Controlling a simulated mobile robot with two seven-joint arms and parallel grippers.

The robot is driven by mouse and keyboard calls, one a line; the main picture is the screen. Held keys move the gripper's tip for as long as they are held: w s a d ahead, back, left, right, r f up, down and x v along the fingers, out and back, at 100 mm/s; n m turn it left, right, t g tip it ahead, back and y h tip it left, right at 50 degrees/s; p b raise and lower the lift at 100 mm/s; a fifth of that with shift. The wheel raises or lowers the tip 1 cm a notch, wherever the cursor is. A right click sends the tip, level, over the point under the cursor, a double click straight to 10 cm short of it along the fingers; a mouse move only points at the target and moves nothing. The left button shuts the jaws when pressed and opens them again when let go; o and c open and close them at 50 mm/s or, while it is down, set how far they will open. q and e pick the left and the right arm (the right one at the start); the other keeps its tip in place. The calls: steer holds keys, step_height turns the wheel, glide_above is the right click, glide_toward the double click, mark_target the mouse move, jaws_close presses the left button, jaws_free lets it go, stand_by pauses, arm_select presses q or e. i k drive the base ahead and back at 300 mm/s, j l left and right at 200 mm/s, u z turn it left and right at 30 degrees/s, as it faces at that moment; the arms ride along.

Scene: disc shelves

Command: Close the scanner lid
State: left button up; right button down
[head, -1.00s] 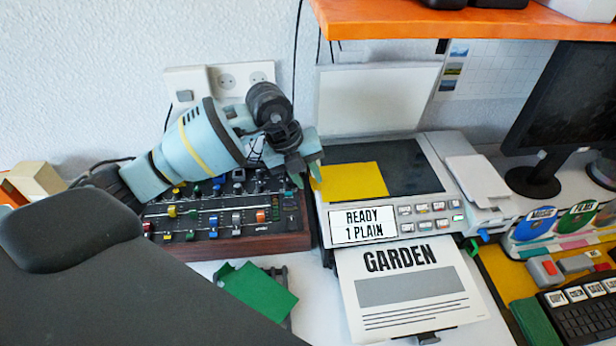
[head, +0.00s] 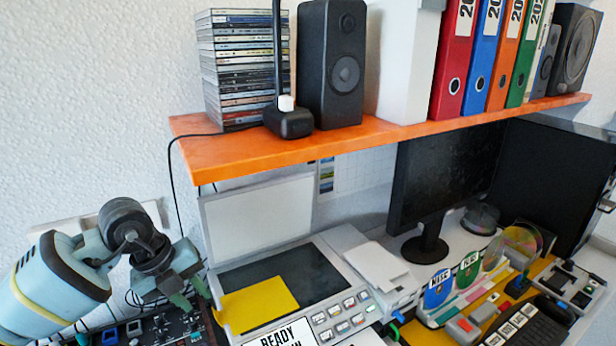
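The scanner (head: 350,258) stands under the shelf, its white lid (head: 258,222) raised upright at the back against the wall. Its dark glass (head: 305,272) is uncovered, and a yellow sheet (head: 258,305) lies over the glass's front left part. A row of buttons and a partly cut-off "READY" display sit at its front. My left gripper (head: 192,295) is just left of the scanner, over the mixer's edge, with its two green fingertips apart and nothing between them. It is in front of and below the lid, not touching it. My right gripper is out of view.
An orange shelf (head: 380,138) overhangs the lid, with a disc stack (head: 236,70), a speaker (head: 331,65) and several binders on it. The mixer (head: 165,328) lies under my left gripper. A monitor (head: 445,180) and white papers (head: 376,264) are to the scanner's right.

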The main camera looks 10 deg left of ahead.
mark_target(237, 222)
steer(key=k, duration=1)
